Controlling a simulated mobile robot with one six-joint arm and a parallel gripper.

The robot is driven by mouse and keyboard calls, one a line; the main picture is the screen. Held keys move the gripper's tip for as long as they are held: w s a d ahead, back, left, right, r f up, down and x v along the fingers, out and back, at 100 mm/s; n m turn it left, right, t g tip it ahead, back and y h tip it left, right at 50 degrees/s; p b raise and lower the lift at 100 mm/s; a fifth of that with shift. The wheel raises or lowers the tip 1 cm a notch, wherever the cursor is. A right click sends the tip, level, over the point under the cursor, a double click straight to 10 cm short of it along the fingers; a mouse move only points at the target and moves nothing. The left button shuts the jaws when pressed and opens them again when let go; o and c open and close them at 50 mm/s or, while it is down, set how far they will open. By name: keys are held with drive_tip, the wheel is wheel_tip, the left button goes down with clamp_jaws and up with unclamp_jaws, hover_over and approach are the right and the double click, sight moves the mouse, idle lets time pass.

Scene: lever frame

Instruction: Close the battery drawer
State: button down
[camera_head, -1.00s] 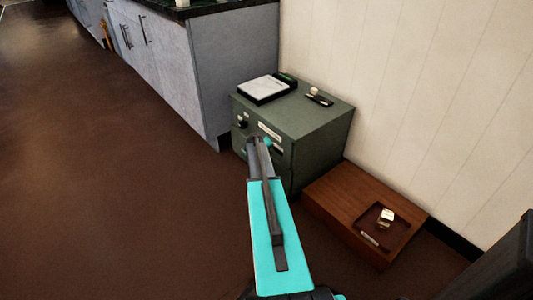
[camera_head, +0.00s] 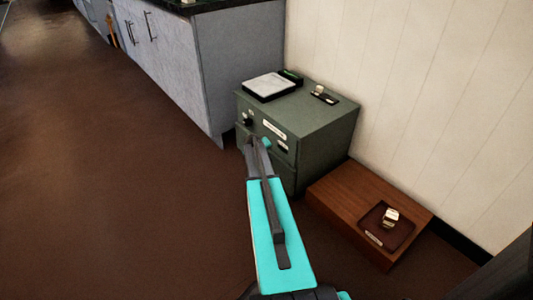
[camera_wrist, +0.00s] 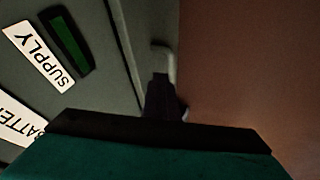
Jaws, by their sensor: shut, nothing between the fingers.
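The green-grey cabinet (camera_head: 325,135) stands against the wall, with a white-labelled drawer front (camera_head: 272,128) at its upper front. The face also carries a dark knob (camera_head: 248,121) and a dark handle (camera_head: 282,148). My gripper (camera_head: 257,142) is shut and empty, its tips overlapping the cabinet front in the head view. I cannot tell whether they touch it, nor how far the drawer stands out. In the wrist view, the dark fingers (camera_wrist: 162,98) are beside a pale fitting (camera_wrist: 164,60) at the cabinet's edge. White labels there read "SUPPLY" (camera_wrist: 38,55) and, cut off, "BATTE" (camera_wrist: 18,122).
A white pad (camera_head: 270,85) and small dark items lie on the cabinet top. A low wooden box (camera_head: 340,200) with a dark tray (camera_head: 385,230) stands at its right. Grey counter cupboards (camera_head: 190,65) are behind left. Brown floor (camera_head: 120,180) is open at left.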

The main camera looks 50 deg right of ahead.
drive_tip(key=p+v, duration=0.2)
drive_tip(key=v, duration=0.8)
drive_tip(key=shift+a+p, duration=0.3)
drive_tip(key=shift+p, duration=0.05)
